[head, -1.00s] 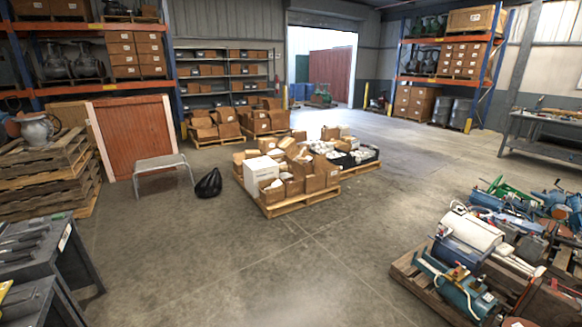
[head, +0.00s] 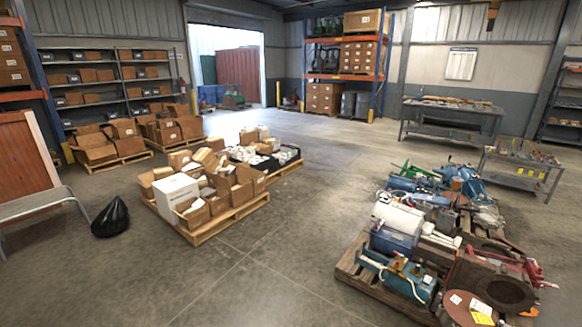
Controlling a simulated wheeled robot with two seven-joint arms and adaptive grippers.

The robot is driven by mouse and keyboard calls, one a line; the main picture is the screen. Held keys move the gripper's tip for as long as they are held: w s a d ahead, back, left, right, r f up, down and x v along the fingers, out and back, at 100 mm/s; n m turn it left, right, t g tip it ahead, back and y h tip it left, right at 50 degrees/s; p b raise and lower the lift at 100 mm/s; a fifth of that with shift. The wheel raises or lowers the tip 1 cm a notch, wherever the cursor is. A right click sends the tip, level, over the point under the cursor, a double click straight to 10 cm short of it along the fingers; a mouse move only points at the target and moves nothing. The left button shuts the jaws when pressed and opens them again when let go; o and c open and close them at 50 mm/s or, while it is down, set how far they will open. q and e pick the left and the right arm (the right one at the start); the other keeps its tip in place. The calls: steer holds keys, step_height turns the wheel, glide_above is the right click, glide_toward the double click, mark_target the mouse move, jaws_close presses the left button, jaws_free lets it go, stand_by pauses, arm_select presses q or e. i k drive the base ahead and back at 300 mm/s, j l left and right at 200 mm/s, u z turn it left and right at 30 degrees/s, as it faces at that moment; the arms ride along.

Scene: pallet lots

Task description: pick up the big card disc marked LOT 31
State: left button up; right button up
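A round reddish-brown disc (head: 458,312) with a pale label and a yellow label on it lies at the bottom right of the head view, at the near end of a pallet load of machinery. Its lower part runs close to the picture's bottom edge. I cannot read any lot number on it, so I cannot tell whether it is the one marked LOT 31. Neither of my grippers is in view.
A pallet (head: 350,274) of pumps and motors stands at the right. A pallet (head: 206,232) of cartons stands left of centre, with a black bag (head: 110,218) beside it. The concrete floor between the two pallets is clear. A grey workbench (head: 448,118) stands behind.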

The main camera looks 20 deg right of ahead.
mark_target(467, 309)
steer(key=i+z, duration=0.3)
steer(key=z, duration=0.15)
steer(key=i+z, duration=0.65)
steer(key=z, duration=0.2)
steer(key=i+z, duration=0.2)
steer(key=z, duration=0.25)
steer(key=i+z, duration=0.2)
steer(key=z, duration=0.25)
steer(key=i+j+z, duration=0.1)
steer(key=i+z, duration=0.15)
steer(key=z, duration=0.15)
steer(key=i+j+z, duration=0.15)
steer(key=z, duration=0.3)
steer(key=i+j+z, duration=0.2)
steer(key=z, duration=0.25)
steer(key=i+j+z, duration=0.2)
steer(key=z, duration=0.2)
steer(key=i+j+z, duration=0.2)
steer(key=z, duration=0.2)
steer(key=i+j+z, duration=0.15)
steer(key=j+z, duration=0.25)
